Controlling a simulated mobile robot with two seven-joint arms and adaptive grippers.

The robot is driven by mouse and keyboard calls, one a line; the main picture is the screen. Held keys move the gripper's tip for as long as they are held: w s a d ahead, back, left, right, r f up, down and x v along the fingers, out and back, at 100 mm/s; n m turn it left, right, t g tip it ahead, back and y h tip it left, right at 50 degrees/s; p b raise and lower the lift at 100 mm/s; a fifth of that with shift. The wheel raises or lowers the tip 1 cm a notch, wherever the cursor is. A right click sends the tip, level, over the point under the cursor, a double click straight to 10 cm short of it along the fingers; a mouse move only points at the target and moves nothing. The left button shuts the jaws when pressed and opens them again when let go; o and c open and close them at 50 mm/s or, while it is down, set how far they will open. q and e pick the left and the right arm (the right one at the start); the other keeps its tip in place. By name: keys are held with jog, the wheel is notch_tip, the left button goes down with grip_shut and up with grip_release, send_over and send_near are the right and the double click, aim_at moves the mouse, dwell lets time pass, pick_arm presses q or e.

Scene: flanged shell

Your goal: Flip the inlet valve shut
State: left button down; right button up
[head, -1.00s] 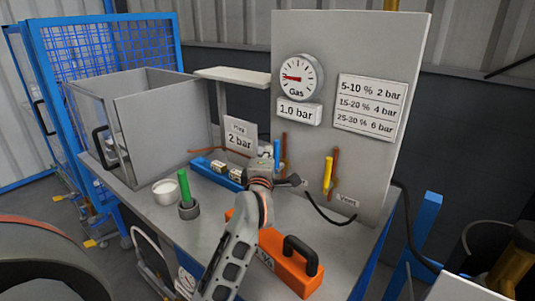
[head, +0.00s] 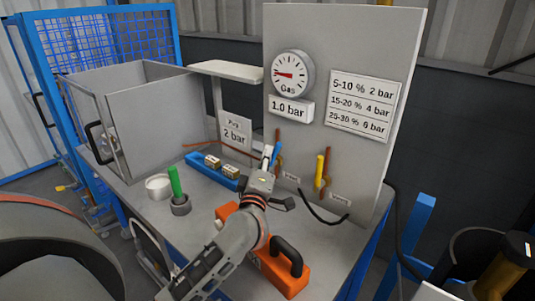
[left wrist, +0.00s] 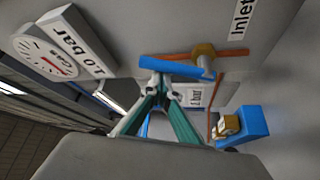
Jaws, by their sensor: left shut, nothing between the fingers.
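The inlet valve's blue lever (head: 276,154) stands roughly upright, along its brown pipe, on the grey panel in the head view. In the left wrist view the blue lever (left wrist: 178,68) lies across the picture just beyond my fingertips, with a tan valve body (left wrist: 203,56) beside it and an "Inlet" label (left wrist: 242,15) nearby. My left gripper (head: 267,160) is shut and empty, close to the lever; its teal fingers (left wrist: 160,82) converge at the lever's edge. I cannot tell whether they touch it. My right gripper is not in view.
A yellow lever (head: 320,170) is on the panel to the right. The gas gauge (head: 293,73) is above. An orange weight (head: 285,275) with a black handle, a blue tray (head: 227,182) and a green-handled object (head: 174,181) stand on the bench. A black cable hangs near the panel.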

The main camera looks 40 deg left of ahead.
pick_arm(q)
jog(key=v, duration=0.7)
jog(key=shift+s, duration=0.2)
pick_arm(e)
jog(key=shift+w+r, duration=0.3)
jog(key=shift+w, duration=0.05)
pick_arm(q)
jog(key=shift+d, duration=0.1)
